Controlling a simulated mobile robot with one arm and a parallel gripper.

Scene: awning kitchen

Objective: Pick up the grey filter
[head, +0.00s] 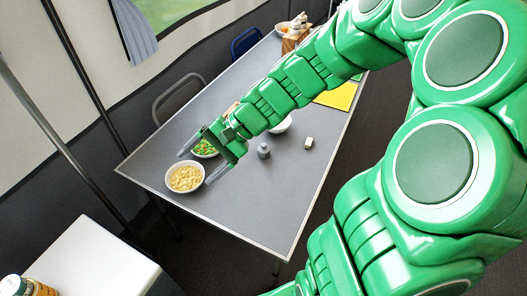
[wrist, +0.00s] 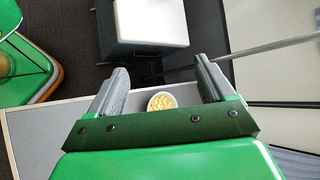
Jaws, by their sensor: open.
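A small grey upright object (head: 264,151), which looks like the grey filter, stands on the grey table (head: 240,210) in the head view. It has a narrower top. My gripper (head: 203,159) is open and empty above the table's near left part. It is to the left of the filter and apart from it. In the wrist view, my gripper (wrist: 160,75) has its two fingers wide apart. The filter does not show in the wrist view.
A white block (head: 308,143) lies right of the filter. A yellow sheet (head: 338,97) lies farther back. The table's near right is clear.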

